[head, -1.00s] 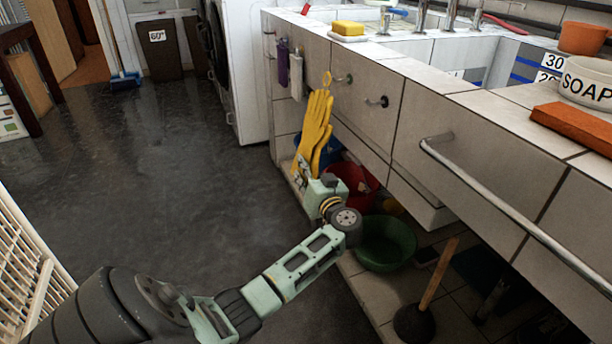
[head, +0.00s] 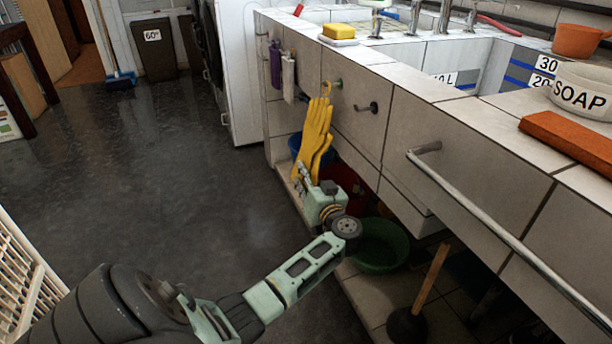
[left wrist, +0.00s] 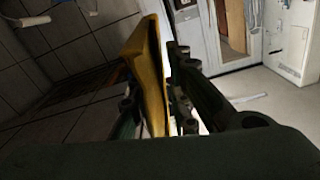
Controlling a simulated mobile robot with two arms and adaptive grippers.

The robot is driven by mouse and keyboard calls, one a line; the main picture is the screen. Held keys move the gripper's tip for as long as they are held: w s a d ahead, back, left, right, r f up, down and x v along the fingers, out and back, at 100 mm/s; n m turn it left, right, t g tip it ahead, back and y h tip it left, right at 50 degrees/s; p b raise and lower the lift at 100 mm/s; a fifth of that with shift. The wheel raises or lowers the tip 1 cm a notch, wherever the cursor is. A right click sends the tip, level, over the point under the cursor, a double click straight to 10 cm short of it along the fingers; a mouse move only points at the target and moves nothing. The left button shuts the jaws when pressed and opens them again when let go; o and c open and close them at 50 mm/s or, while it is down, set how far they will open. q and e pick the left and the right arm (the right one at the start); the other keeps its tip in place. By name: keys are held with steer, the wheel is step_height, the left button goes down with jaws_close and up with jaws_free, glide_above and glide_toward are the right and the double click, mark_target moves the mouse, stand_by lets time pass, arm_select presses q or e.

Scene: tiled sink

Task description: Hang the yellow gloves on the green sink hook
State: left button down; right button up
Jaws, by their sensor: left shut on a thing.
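The yellow gloves (head: 313,135) hang upright in front of the tiled sink front, with a yellow loop (head: 326,89) at their top. The green hook (head: 337,84) is on the sink front, just right of the loop. The loop is very close to the hook; I cannot tell whether it is around it. My left gripper (head: 306,184) is shut on the lower end of the gloves, below the hook. In the left wrist view the gloves (left wrist: 152,70) stand between the fingers. My right gripper is not in view.
A dark hook (head: 367,107) is right of the green one; purple and white items (head: 289,78) hang left. A metal rail (head: 500,238) runs along the sink front. A green basin (head: 378,247) and a plunger (head: 418,300) are below. The floor at left is open.

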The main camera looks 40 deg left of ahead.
arm_select(q)
steer(key=c, duration=1.6)
jaws_free()
steer(key=shift+o, duration=0.2)
steer(key=v, duration=1.2)
